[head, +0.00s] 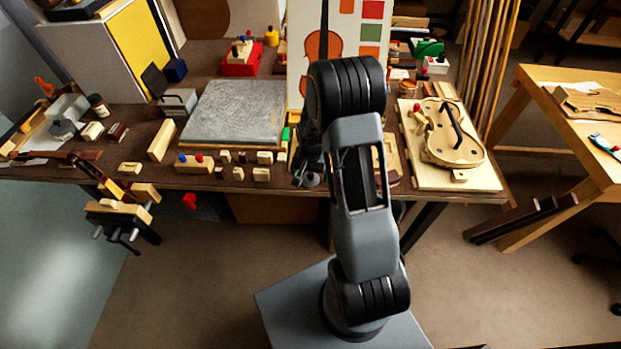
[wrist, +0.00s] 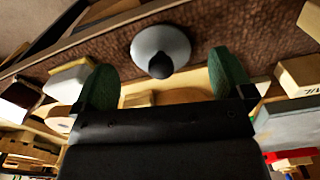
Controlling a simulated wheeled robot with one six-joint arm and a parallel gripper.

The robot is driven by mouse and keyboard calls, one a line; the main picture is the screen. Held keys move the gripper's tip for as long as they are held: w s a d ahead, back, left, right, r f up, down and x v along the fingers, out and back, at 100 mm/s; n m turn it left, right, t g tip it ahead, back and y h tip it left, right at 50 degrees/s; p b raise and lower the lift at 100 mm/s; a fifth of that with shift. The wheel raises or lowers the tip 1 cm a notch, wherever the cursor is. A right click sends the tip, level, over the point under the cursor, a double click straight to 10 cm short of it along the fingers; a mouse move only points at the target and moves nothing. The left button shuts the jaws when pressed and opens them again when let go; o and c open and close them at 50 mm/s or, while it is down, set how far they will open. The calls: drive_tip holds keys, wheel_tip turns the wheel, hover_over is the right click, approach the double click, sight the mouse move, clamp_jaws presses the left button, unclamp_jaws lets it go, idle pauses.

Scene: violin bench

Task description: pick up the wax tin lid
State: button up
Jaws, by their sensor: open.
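A round pale grey lid with a dark knob at its middle (wrist: 146,42), which looks like the wax tin lid, sits on the brown bench top in the wrist view. In the head view I cannot make it out; my arm covers that part of the bench. My gripper (wrist: 163,80) is open, with its two green fingertips spread wide. In the wrist view the lid shows just beyond the fingertips, in line with the gap between them. Nothing is held. In the head view the gripper (head: 308,174) is partly hidden behind my arm, low over the bench's front.
A grey stone slab (head: 235,112) and several small wooden blocks (head: 262,174) lie left of my gripper. A violin body (head: 452,140) on a pale board is to the right. The bench's front edge is close.

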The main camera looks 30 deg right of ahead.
drive_tip(key=shift+f, duration=1)
drive_tip(key=shift+c, duration=0.4)
drive_tip(key=c, duration=0.9)
